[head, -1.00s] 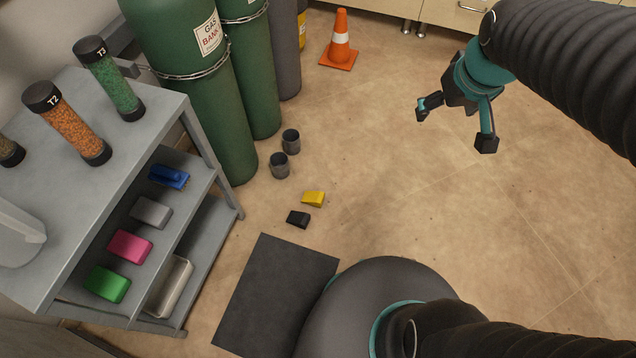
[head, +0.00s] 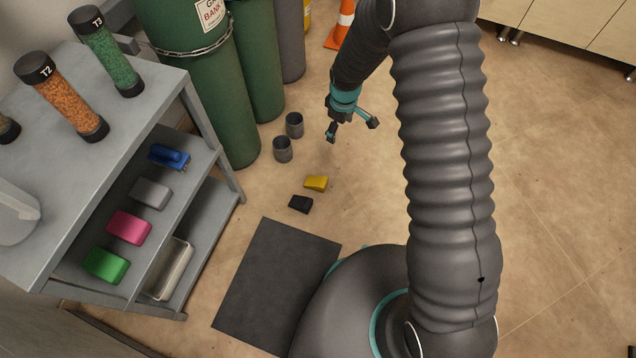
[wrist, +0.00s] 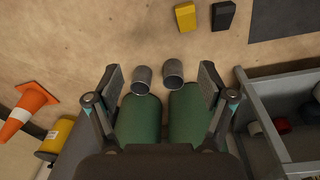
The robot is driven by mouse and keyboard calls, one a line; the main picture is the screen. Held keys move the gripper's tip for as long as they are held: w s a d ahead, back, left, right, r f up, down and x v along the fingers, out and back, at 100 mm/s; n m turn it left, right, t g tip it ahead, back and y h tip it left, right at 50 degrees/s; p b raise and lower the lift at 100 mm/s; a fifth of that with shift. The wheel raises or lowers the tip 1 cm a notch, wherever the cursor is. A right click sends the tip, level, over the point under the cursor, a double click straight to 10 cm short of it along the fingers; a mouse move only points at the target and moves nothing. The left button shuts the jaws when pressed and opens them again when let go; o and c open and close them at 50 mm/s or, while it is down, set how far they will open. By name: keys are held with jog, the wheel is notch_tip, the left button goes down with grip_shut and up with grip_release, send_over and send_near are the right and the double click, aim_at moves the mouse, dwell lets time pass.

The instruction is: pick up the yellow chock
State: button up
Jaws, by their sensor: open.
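The yellow chock (head: 316,183) lies on the floor, with a black chock (head: 300,204) just in front of it in the head view. In the wrist view the yellow chock (wrist: 186,17) is near the top edge, beside the black chock (wrist: 223,16). My gripper (head: 352,131) is open and empty, beyond and to the right of the yellow chock in the head view, apart from it. In the wrist view the fingers of my gripper (wrist: 162,84) are spread wide, and the chock lies outside them.
Two grey cups (head: 283,149) stand beside the green gas cylinders (head: 262,80). A grey shelf cart (head: 190,100) is at left. A dark mat (head: 275,275) lies in front of the chocks. An orange cone (head: 340,28) stands at the back.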

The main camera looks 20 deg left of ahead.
jog(key=s+a+f+n, duration=0.2)
jog(key=f, duration=0.6)
jog(key=s+a+f+n, duration=0.1)
jog(key=s+a+f, duration=0.1)
jog(key=f, duration=0.6)
send_over(321, 181)
jog(key=shift+g, duration=0.4)
notch_tip(321, 181, down, 7)
jog(key=shift+a+f+b, duration=0.1)
jog(key=shift+b, duration=0.25)
jog(key=shift+f, duration=2.95)
jog(key=shift+c, duration=0.2)
jog(key=c, duration=1.3)
